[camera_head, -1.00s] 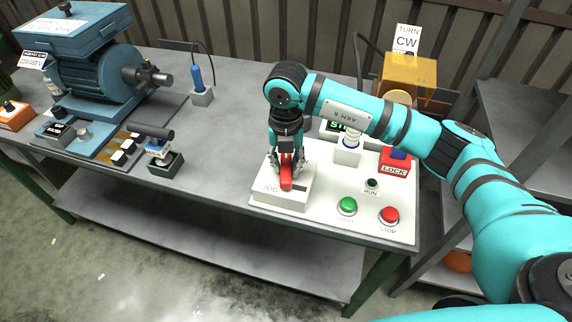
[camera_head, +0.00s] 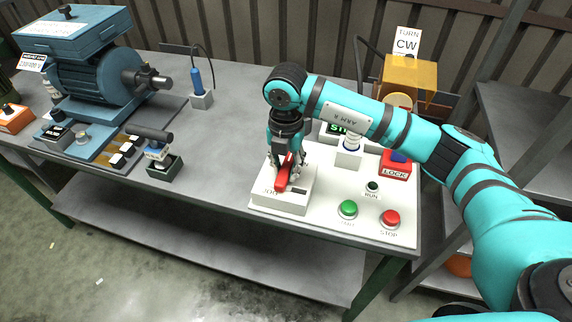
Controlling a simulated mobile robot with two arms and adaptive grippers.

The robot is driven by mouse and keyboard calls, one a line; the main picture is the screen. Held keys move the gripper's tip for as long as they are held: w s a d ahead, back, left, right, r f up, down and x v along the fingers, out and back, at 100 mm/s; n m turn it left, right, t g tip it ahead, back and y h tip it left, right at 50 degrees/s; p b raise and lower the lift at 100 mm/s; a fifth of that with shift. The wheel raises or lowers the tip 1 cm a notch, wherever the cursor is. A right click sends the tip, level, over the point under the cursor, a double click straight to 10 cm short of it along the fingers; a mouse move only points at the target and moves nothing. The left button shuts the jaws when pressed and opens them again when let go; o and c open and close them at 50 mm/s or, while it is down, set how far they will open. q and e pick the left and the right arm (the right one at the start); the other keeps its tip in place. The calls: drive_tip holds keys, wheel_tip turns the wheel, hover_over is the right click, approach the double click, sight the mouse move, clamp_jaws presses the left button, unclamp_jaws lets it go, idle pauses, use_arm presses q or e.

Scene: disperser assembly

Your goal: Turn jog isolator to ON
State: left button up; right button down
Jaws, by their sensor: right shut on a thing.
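The jog isolator is a white box (camera_head: 278,203) marked JOG at the left of the white control panel, with a red handle (camera_head: 283,178) on top. The handle lies at a slant, its near end pointing down and slightly left. My right gripper (camera_head: 287,172) comes down from above and is shut on the red handle. The gripper hides the handle's far end, and I cannot read any ON mark. My left gripper is not in view.
On the panel are a green START button (camera_head: 347,209), a red STOP button (camera_head: 391,218), a RUN lamp (camera_head: 373,187) and a red LOCK block (camera_head: 395,165). A blue motor unit (camera_head: 90,70) stands at the left. Bare table (camera_head: 215,160) lies left of the isolator.

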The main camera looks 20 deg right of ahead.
sight(286, 167)
drive_tip(key=c, duration=1.1)
unclamp_jaws()
wheel_tip(286, 167, up, 12)
drive_tip(key=shift+r, duration=0.1)
